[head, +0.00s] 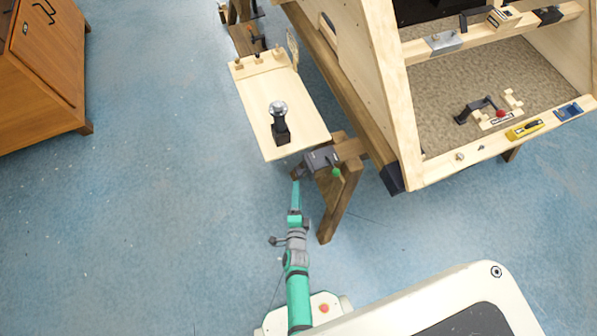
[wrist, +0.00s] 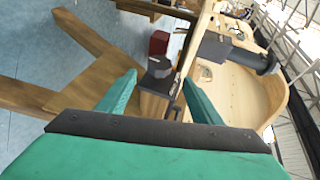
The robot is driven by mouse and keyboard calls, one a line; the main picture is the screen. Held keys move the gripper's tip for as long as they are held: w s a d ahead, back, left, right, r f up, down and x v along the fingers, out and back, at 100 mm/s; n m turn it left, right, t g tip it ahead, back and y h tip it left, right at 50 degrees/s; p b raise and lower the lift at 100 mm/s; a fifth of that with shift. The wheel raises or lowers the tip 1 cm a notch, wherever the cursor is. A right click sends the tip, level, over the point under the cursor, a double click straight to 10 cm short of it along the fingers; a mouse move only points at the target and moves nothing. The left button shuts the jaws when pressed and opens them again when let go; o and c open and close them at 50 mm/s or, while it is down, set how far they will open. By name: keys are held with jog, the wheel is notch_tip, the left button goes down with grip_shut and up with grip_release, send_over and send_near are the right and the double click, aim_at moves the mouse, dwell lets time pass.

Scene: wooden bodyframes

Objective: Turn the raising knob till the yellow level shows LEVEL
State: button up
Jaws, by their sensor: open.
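The yellow level (head: 525,129) lies on the front rail of the wooden bodyframe; its reading is too small to make out. A dark grey block (head: 320,158) with a green ball-ended lever (head: 337,173) sits at the end of the trestle. I cannot tell for sure which part is the raising knob. My gripper (head: 296,184) is just below and left of this block in the head view. In the wrist view my gripper (wrist: 160,78) is open and empty, with a dark block (wrist: 157,67) and a dark red piece (wrist: 158,43) beyond its fingertips.
A pale board (head: 265,85) carries a black post with a silver disc (head: 279,108). The trestle leg (head: 335,212) stands right of my gripper. The wooden bodyframe (head: 395,100) rises behind. A wooden cabinet (head: 45,85) is far left. The blue floor (head: 150,220) at left is clear.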

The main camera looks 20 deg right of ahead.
aim_at(299, 172)
jog(key=x, duration=1.1)
jog(key=shift+d+f, duration=0.1)
jog(key=shift+d, duration=0.05)
jog(key=c, duration=1.1)
